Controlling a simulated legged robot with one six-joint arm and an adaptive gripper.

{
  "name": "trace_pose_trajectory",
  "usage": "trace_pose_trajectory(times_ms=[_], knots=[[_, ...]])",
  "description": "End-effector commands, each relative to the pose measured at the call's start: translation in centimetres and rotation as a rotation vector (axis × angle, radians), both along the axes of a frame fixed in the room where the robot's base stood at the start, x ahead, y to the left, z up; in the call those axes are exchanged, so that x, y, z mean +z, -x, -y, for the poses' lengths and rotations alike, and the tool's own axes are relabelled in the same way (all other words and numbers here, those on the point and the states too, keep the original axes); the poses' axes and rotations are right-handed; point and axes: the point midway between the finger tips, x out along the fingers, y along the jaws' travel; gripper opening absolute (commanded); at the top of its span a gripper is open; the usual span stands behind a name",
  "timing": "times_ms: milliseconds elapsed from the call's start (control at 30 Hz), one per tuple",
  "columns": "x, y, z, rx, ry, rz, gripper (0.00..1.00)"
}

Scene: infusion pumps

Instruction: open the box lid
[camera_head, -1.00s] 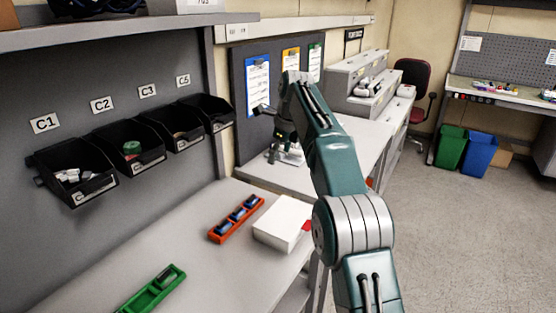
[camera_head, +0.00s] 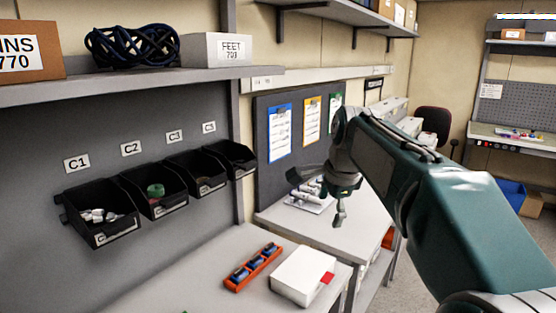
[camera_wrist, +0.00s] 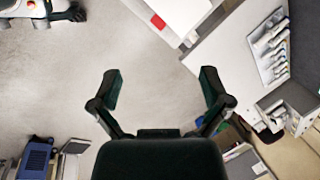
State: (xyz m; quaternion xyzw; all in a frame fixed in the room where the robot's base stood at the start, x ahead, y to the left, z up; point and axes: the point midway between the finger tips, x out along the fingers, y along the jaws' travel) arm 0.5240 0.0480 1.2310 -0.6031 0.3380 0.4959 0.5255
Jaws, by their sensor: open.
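The white box (camera_head: 303,272) with a red tab (camera_head: 328,278) on its right side sits shut near the right edge of the grey workbench (camera_head: 215,265). In the wrist view, a white box corner with a red tab (camera_wrist: 158,21) shows at the top, beyond my fingertips. My gripper (camera_head: 316,198) is open and empty in the air, above and behind the box in the head view. In the wrist view, my gripper (camera_wrist: 160,74) has its two fingers wide apart with only floor between them.
An orange tray (camera_head: 253,267) with blue items lies just left of the box. Black bins (camera_head: 100,212) hang on the left wall under a shelf. A second bench (camera_head: 345,235) behind holds a white tray of instruments (camera_head: 310,196).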

Motion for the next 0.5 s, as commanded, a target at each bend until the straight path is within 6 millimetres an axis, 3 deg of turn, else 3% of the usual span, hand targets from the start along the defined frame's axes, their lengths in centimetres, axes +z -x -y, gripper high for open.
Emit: trace_pose_trajectory(times_ms=[267, 500], knots=[[-0.5, 7.5, 1.6, 0.313, 0.133, 0.091, 0.97], [-2.6, 14.0, 2.8, 0.588, 0.265, 0.156, 0.97]])
